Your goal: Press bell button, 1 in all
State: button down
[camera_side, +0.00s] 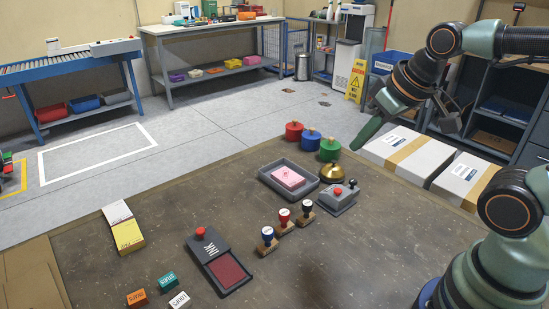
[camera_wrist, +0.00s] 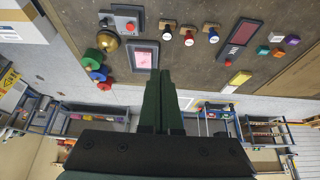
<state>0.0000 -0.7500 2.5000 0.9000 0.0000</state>
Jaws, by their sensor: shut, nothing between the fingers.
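A brass bell (camera_side: 333,174) with a domed top stands on the brown table, right of a grey tray and behind a grey box with a red button. It also shows in the wrist view as a gold dome (camera_wrist: 108,43) at the upper left. The grey box (camera_side: 337,201) has a red button and a black knob; in the wrist view it is the box at the top left (camera_wrist: 124,20). My gripper (camera_side: 366,139) is shut and empty. In the side view it is above the table, up and right of the bell and apart from it.
The grey tray (camera_side: 263,183) holds a pink block. Red (camera_side: 294,131), blue (camera_side: 310,140) and green (camera_side: 329,149) round pieces stand behind the bell. Several stamps (camera_side: 284,218) and an ink pad (camera_side: 231,277) are in front. White boxes (camera_side: 408,150) lie at right. The table's left middle is mostly clear.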

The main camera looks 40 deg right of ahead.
dwell(0.6)
jog(key=n+t+h, duration=0.3)
jog(key=n, duration=0.2)
send_over(334, 163)
notch_tip(334, 163, down, 9)
jog(key=shift+s+d, duration=0.3)
jog(key=shift+s, duration=0.05)
jog(key=shift+f, duration=4.35)
jog(key=shift+f, duration=0.2)
jog(key=shift+f, duration=0.2)
